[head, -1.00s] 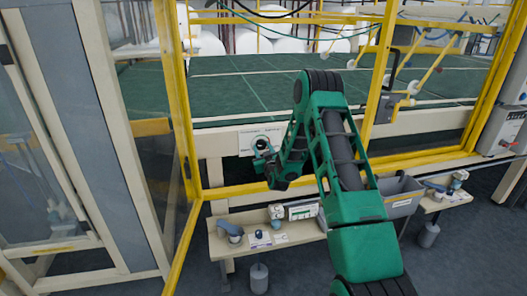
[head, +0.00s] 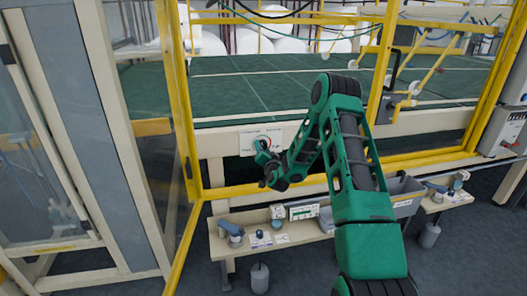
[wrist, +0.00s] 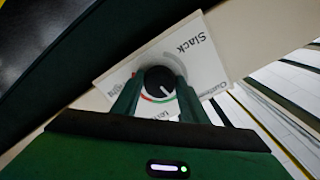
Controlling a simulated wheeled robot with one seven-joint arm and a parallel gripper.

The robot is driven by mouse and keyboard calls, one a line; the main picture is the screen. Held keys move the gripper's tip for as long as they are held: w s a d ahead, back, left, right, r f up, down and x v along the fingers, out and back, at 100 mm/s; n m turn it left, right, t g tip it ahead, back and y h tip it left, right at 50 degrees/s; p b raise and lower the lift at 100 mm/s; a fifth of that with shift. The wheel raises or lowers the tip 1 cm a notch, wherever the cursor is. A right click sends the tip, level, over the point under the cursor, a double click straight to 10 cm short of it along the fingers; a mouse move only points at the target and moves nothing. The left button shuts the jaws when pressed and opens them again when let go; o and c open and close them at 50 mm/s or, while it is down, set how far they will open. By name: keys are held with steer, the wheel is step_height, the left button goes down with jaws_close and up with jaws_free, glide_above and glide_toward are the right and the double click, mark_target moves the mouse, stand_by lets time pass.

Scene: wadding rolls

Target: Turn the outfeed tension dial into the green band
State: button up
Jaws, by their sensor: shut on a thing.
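The outfeed tension dial (wrist: 159,79) is a round black knob on a white label plate (wrist: 205,62). In the wrist view the plate appears rotated, with "Slack" at its upper right. Red and green arc pieces show below the knob. A pale mark shows at the knob's lower right; I cannot tell exactly which band it meets. My gripper (wrist: 159,84) is shut on the dial, one finger on each side. In the head view the plate (head: 246,142) is on the cream machine rail, and my gripper (head: 263,150) is at it, covering much of the dial.
Yellow frame posts (head: 187,120) stand left and right of the plate. A yellow rail (head: 330,181) runs below it. A bench (head: 285,243) with a blue-grey scanner-like item and small boxes is underneath. Green machine bed lies behind.

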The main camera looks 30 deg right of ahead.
steer(key=shift+d+r+m, duration=0.1)
steer(key=shift+m, duration=0.75)
steer(key=shift+d+r+m, duration=0.1)
steer(key=shift+m, duration=0.75)
steer(key=o, duration=1)
steer(key=shift+o, duration=0.2)
steer(key=shift+f, duration=0.1)
steer(key=shift+a, duration=0.1)
steer(key=shift+s, duration=0.1)
